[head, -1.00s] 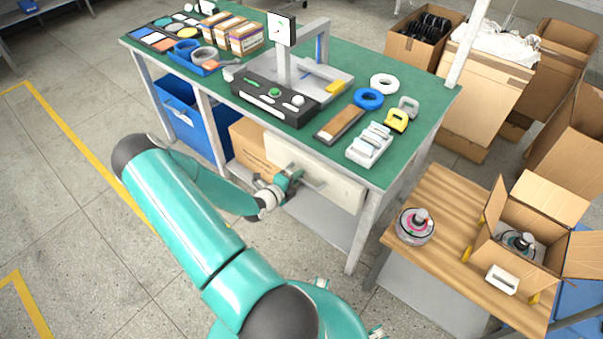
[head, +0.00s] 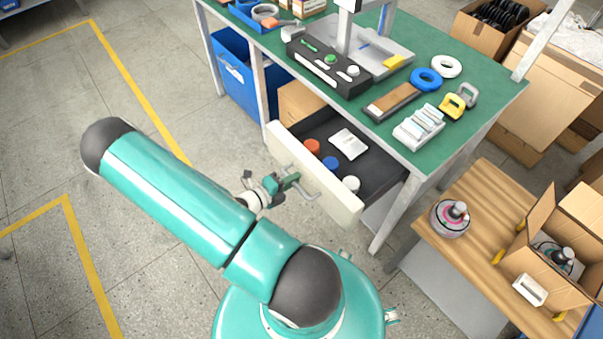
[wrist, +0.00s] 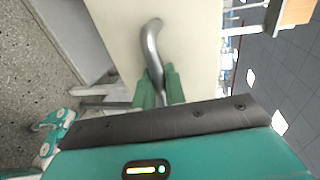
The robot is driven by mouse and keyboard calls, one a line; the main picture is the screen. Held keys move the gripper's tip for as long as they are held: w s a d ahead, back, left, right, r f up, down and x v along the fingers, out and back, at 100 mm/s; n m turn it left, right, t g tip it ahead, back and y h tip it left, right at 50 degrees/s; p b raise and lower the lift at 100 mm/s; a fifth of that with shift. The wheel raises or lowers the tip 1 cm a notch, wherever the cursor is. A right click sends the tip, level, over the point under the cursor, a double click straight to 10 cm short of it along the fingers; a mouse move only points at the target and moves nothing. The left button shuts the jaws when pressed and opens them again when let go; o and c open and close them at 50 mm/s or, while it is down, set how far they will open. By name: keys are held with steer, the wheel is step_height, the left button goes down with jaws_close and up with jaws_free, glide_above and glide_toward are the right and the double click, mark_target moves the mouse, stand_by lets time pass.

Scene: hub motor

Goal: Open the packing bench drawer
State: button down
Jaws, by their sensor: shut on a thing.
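The packing bench drawer (head: 345,205) stands pulled out from under the green-topped bench (head: 400,140). Its cream front panel is well away from the bench frame, and its dark inside shows a white packet (head: 348,143), an orange item (head: 312,147), a blue item (head: 330,164) and a white item (head: 351,184). My gripper (head: 294,180) is at the drawer's front, shut on the metal bar handle (head: 318,192). In the wrist view, the green fingers (wrist: 159,88) close around the curved handle (wrist: 151,42) against the cream panel.
A wooden side table (head: 465,235) at the right bears a round hub motor (head: 451,218) and an open carton (head: 570,238). A blue bin (head: 240,82) and a cardboard box (head: 300,103) are under the bench.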

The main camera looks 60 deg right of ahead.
steer(key=shift+w+a, duration=0.1)
steer(key=shift+a, duration=0.15)
steer(key=c, duration=1.5)
jaws_free()
steer(key=shift+c, duration=0.2)
steer(key=v, duration=1.3)
steer(key=shift+w+a, duration=0.25)
steer(key=shift+a, duration=0.1)
steer(key=shift+r, duration=0.1)
